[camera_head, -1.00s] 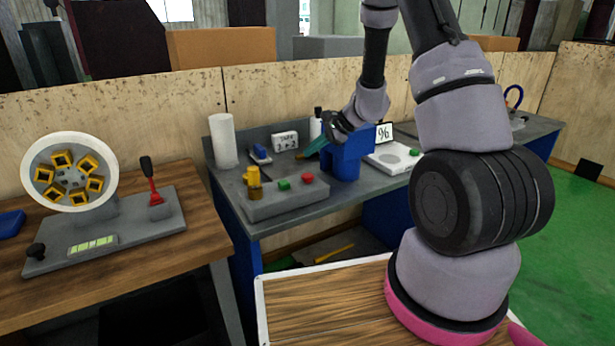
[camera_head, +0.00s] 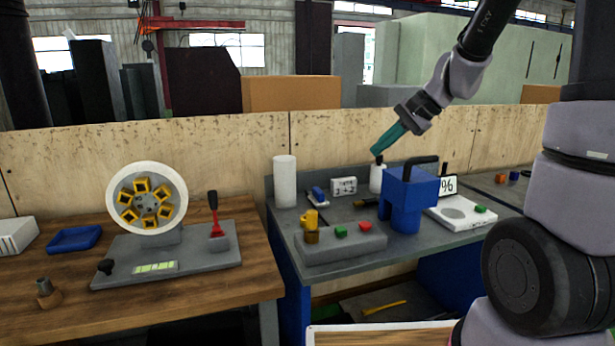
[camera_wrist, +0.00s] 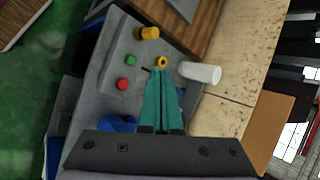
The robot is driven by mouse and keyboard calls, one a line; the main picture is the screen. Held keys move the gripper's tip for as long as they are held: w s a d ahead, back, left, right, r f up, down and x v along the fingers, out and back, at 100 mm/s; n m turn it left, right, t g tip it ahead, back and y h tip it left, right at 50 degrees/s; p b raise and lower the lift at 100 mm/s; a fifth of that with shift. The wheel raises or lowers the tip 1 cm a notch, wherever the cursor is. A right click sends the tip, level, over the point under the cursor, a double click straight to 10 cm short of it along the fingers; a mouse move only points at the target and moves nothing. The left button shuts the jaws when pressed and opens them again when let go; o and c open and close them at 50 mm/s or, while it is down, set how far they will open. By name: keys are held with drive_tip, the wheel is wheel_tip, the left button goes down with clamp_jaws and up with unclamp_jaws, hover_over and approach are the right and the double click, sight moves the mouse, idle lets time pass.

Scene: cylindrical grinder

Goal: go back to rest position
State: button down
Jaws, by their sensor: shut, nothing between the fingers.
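My gripper (camera_head: 378,150) is in the air above the grey bench, up and left of the blue block-shaped device with a dark handle (camera_head: 408,190). Its teal fingers point down and to the left. In the wrist view the two teal fingers (camera_wrist: 162,78) lie together, shut, with nothing between them. They stand apart from the bench items below. My arm reaches up from the right side of the head view.
A control box (camera_head: 340,247) with green and red buttons, a white cylinder (camera_head: 285,182) and a white scale (camera_head: 460,214) stand on the grey bench (camera_head: 290,232). A wooden table (camera_head: 245,285) at left holds a round fixture (camera_head: 147,198). A wooden wall (camera_head: 240,150) runs behind.

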drive_tip(key=s+d+r+n+t+h, duration=0.1)
drive_tip(key=s+d+r+n+h, duration=0.1)
drive_tip(key=s+r, duration=0.3)
drive_tip(key=s+d+r+n+t+h, duration=0.2)
drive_tip(key=s+d+r+n+h, duration=0.1)
drive_tip(key=s, duration=1)
wheel_tip(320, 180, up, 3)
drive_tip(key=shift+d+f, duration=0.1)
drive_tip(key=shift+d, duration=0.6)
drive_tip(key=shift+a, duration=0.1)
